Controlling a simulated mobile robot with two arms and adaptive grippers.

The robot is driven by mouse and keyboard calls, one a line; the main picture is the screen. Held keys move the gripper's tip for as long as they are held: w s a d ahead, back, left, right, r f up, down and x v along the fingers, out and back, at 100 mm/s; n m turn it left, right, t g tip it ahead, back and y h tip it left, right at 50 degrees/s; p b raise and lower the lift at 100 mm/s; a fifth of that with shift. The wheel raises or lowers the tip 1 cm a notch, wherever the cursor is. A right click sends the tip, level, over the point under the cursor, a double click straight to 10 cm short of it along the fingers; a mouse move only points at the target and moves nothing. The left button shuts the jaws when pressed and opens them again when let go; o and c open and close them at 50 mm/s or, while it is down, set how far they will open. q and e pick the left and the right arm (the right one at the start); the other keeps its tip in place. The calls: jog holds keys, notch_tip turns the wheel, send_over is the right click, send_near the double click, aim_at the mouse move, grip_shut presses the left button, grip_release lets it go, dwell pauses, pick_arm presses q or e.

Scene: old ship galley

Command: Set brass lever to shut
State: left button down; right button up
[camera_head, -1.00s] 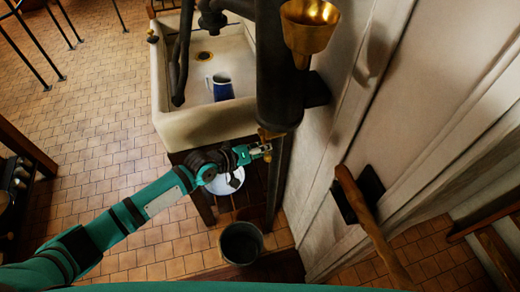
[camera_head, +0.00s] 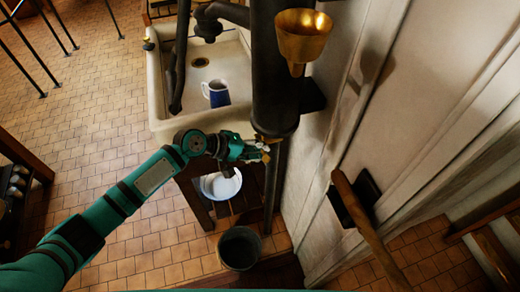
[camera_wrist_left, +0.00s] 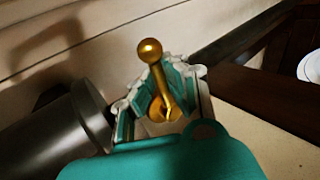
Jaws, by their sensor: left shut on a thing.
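The brass lever (camera_wrist_left: 151,58) shows in the left wrist view as a thin rod with a round ball at its end. My left gripper (camera_wrist_left: 158,85) is shut on the lever's rod, with the ball sticking out past the fingers. In the head view my left gripper (camera_head: 266,151) is at the lower end of the dark vertical pipe (camera_head: 272,90), and the lever is mostly hidden there by the fingers. My right gripper is in neither view.
A white sink (camera_head: 232,112) with a blue and white mug (camera_head: 217,95) stands behind the arm. A brass funnel (camera_head: 303,38) is on the pipe's upper right. Below are a white bowl (camera_head: 222,186) and a dark bucket (camera_head: 239,248). A wooden handle (camera_head: 365,225) juts from the right wall.

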pick_arm(q)
jog(key=shift+r, duration=0.1)
jog(key=c, duration=1.4)
grip_release()
jog(key=shift+a, duration=0.1)
jog(key=shift+o, duration=0.2)
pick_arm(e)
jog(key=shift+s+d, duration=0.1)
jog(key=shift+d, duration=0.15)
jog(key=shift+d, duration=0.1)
pick_arm(q)
jog(key=v, duration=1.2)
